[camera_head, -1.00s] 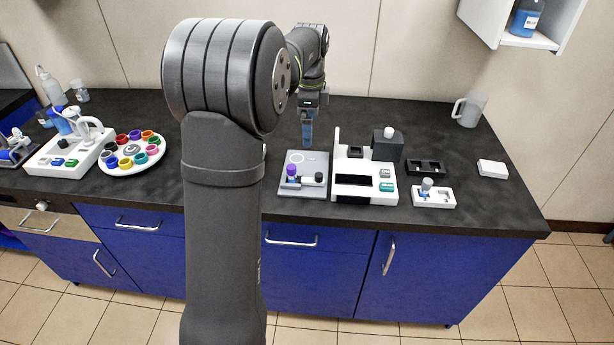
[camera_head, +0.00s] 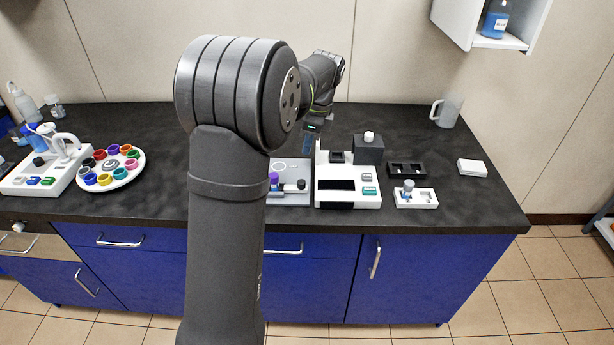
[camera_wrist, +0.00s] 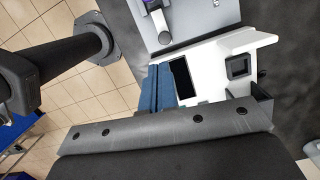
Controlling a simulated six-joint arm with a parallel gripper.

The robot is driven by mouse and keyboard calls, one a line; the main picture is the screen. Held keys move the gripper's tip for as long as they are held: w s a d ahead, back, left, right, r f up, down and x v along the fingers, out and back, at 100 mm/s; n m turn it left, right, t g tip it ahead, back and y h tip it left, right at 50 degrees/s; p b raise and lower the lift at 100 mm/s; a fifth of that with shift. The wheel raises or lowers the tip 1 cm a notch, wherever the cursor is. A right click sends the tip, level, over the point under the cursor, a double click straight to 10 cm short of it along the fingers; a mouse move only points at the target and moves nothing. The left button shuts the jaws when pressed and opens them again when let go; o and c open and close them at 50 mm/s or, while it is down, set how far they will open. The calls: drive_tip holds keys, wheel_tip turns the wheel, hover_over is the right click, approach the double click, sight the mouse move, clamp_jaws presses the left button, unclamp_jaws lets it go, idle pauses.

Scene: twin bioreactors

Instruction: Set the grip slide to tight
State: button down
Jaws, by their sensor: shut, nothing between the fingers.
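No part is clearly marked as the grip slide or "tight". A grey plate (camera_head: 299,168) carries a purple-topped piece (camera_head: 274,181) and a bar with a black end (camera_head: 297,186). The plate also shows at the top of the wrist view (camera_wrist: 208,18); I cannot tell whether any of these is the slide. My gripper (camera_head: 308,144) is shut and empty, its blue fingers above the bench behind the plate and beside the white device. In the wrist view the fingers (camera_wrist: 158,88) lie close together beside the white device's dark slot. My arm hides the plate's left part.
The white device (camera_head: 348,171) has a dark slot and an upright left wall beside my gripper. A black box (camera_head: 369,150), black tray (camera_head: 406,178) and white holder (camera_head: 427,204) stand to its right. A round tray of coloured cups (camera_head: 112,184) lies left. The back centre-left is bare.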

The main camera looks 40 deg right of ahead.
drive_tip(key=m+t, duration=0.2)
approach(304, 184)
drive_tip(key=s+d, duration=0.1)
drive_tip(key=s+d+r, duration=0.1)
drive_tip(key=shift+d+r+y, duration=0.15)
drive_tip(key=shift+d+y, duration=0.15)
drive_tip(key=shift+y, duration=0.1)
drive_tip(key=x, duration=1)
drive_tip(key=shift+w+a, duration=0.7)
drive_tip(key=shift+w, duration=0.05)
drive_tip(key=v, duration=1)
drive_tip(key=shift+s, duration=0.2)
